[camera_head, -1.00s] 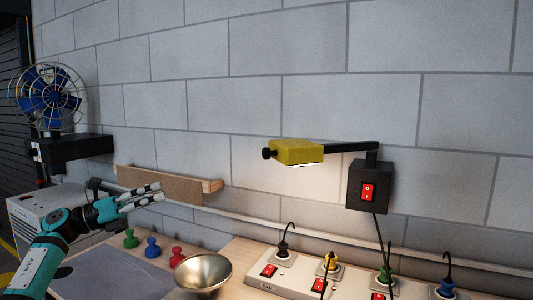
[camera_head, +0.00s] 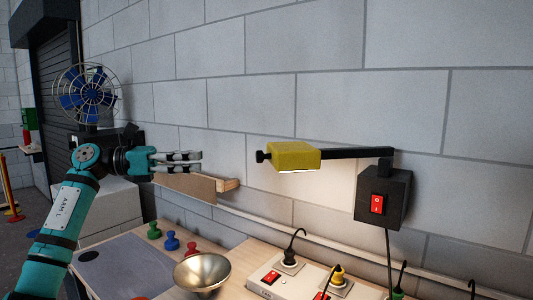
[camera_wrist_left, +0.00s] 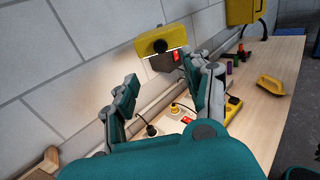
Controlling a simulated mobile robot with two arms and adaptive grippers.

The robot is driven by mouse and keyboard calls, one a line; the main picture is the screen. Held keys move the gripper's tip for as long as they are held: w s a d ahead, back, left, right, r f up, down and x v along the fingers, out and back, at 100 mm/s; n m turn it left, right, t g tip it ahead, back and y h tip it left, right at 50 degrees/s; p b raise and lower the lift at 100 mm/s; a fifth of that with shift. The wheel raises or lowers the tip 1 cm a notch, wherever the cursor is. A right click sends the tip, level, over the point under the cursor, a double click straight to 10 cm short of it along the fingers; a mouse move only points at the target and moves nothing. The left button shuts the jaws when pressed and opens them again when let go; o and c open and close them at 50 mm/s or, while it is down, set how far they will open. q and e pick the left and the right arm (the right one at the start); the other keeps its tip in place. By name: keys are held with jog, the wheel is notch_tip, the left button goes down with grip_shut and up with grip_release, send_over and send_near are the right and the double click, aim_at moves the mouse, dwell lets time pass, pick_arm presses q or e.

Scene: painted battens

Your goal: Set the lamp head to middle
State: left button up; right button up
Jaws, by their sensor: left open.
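The lamp head (camera_head: 296,157) is a yellow block on a black arm (camera_head: 357,153) that comes from a black wall box (camera_head: 383,198) with a red switch (camera_head: 377,204). The head has a black knob (camera_head: 263,157) at its left end and lights the wall below it. My left gripper (camera_head: 201,161) is open and empty, to the left of the lamp head and apart from it, at about its height in the picture. In the left wrist view the lamp head (camera_wrist_left: 165,41) shows beyond and between the open fingers (camera_wrist_left: 165,90). My right gripper is not in view.
A wooden wall ledge (camera_head: 188,188) is just below my left gripper. A metal bowl (camera_head: 202,271), green, blue and red pegs (camera_head: 171,242) and a white power strip (camera_head: 275,278) with plugs and cords are on the bench. A caged fan (camera_head: 88,95) is at left. The wall around the lamp is clear.

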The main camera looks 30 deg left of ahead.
aim_at(259, 156)
pick_arm(q)
jog(key=p+x, duration=0.5)
jog(key=x, duration=1)
jog(key=shift+w+d+p, duration=0.15)
jog(key=shift+w+p, duration=0.1)
jog(key=shift+p, duration=0.1)
jog(key=shift+c, duration=0.2)
jog(key=shift+c, duration=1.3)
grip_shut()
